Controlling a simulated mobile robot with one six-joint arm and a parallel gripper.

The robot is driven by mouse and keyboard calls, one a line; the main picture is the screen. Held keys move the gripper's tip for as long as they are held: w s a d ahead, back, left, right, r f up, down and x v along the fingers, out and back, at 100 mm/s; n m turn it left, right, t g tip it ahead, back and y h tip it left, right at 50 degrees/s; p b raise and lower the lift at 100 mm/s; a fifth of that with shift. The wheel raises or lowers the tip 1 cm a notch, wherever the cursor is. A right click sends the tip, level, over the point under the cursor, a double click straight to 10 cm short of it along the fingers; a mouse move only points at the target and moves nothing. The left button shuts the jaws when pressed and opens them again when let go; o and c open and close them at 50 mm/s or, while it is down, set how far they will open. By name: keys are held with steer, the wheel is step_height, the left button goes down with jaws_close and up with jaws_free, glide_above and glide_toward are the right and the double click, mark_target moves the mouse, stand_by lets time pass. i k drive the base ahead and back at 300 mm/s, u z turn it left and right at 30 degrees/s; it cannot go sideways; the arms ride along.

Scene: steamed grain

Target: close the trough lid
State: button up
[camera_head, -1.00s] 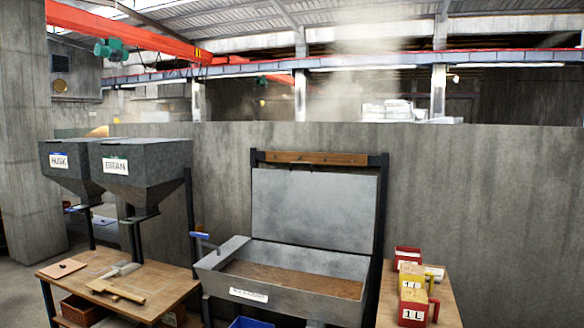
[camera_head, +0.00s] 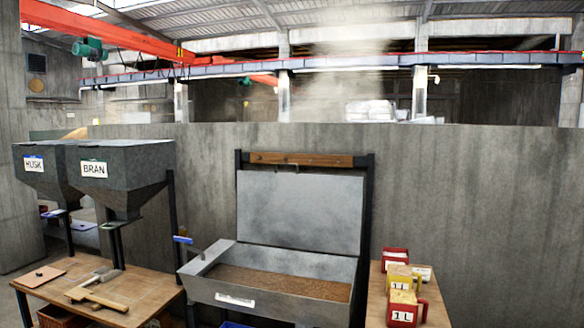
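The trough (camera_head: 262,299) is a grey metal box with brown grain (camera_head: 285,282) in it, standing in the middle of the view. Its lid (camera_head: 300,211) is a flat grey panel that stands upright behind the trough, so the trough is open. The lid sits in a dark upright frame (camera_head: 363,210) with a wooden bar (camera_head: 300,158) across the top. A small dark handle-like piece shows near the lid's top edge. A blue-ended lever (camera_head: 183,240) sticks out at the trough's left end. My gripper is not in view.
On the left, the husk hopper (camera_head: 38,172) and the bran hopper (camera_head: 120,172) stand over a wooden table (camera_head: 143,289) with wooden tools (camera_head: 95,290). On the right, a narrow table (camera_head: 376,300) holds red and yellow measures (camera_head: 403,302). A concrete wall (camera_head: 470,220) runs behind.

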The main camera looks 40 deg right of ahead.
mark_target(299, 210)
steer(key=i, duration=0.85)
steer(key=u, duration=0.05)
